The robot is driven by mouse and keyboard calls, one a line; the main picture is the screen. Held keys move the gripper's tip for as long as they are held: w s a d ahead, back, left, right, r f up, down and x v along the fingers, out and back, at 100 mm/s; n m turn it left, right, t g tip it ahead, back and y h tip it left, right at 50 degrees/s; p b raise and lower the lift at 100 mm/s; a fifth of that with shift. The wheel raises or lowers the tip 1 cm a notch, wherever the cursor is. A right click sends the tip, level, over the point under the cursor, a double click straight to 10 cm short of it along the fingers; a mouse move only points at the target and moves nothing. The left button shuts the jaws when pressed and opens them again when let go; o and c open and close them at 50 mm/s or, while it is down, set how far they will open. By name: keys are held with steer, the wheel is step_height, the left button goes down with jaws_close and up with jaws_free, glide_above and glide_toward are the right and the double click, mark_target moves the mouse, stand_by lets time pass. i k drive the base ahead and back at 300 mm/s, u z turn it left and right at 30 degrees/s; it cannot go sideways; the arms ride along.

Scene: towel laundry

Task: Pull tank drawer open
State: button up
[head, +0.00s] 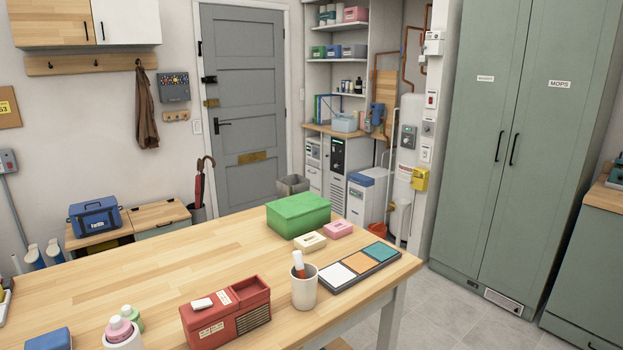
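No drawer marked as a tank drawer can be made out in the head view. In the far alcove stand a light cabinet with a black front panel (337,155) and a narrow white unit with small drawer-like fronts (313,150) beside it. A tall white cylindrical tank (407,165) stands to their right. I cannot tell whether any of these holds the tank drawer. My gripper is not in view.
A wooden table (150,265) fills the foreground, bearing a green box (298,214), a red box (225,312), a white cup (304,288) and a sample tray (358,268). Tall green cabinets (525,150) stand shut at the right. Tiled floor (440,305) lies clear between.

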mark_target(318, 175)
steer(key=z, duration=0.85)
steer(key=i, duration=4.25)
steer(key=z, duration=0.05)
